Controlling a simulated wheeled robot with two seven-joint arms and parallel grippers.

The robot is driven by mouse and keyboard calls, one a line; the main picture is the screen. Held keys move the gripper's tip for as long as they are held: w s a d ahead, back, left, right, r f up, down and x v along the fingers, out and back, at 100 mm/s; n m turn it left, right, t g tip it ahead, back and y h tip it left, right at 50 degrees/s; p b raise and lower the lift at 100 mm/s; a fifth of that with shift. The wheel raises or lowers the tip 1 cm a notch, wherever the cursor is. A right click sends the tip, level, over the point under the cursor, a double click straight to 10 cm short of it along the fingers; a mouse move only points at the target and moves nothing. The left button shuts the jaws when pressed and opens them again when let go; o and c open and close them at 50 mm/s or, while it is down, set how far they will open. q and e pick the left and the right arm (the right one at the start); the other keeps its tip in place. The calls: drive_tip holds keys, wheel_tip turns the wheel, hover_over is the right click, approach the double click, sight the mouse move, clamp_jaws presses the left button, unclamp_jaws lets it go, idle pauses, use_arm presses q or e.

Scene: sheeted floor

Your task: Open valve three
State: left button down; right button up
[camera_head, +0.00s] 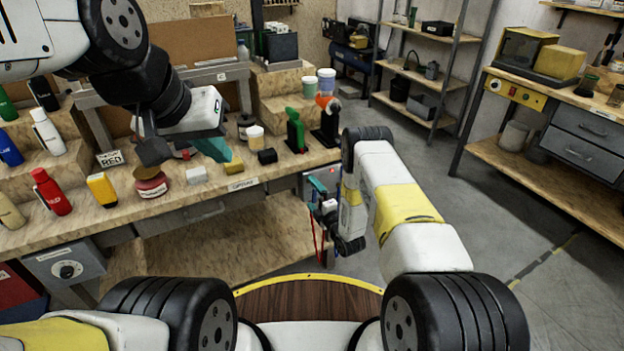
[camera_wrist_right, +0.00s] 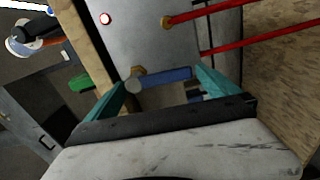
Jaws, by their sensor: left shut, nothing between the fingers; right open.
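In the right wrist view, a blue lever-like handle (camera_wrist_right: 168,76) with a brass-coloured end lies between the teal fingertips of my right gripper (camera_wrist_right: 165,88). The gripper is open around it; contact with the handle cannot be told. No valve number is readable. The handle is by a grey panel (camera_wrist_right: 145,40) on the bench end. In the head view my right gripper (camera_head: 319,194) is at that bench end, partly hidden by its own wrist. My left gripper (camera_head: 212,149) is shut and empty above the bench, near a yellow block.
Red pipes (camera_wrist_right: 240,10) run from the panel in the right wrist view. A green piece (camera_wrist_right: 80,83) is left of the fingers. Bottles and jars crowd the wooden bench (camera_head: 215,190). A shelf rack (camera_head: 425,55) stands behind; the floor at right (camera_head: 500,215) is clear.

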drive_tip(key=v, duration=0.7)
drive_tip(key=shift+s+d, duration=0.15)
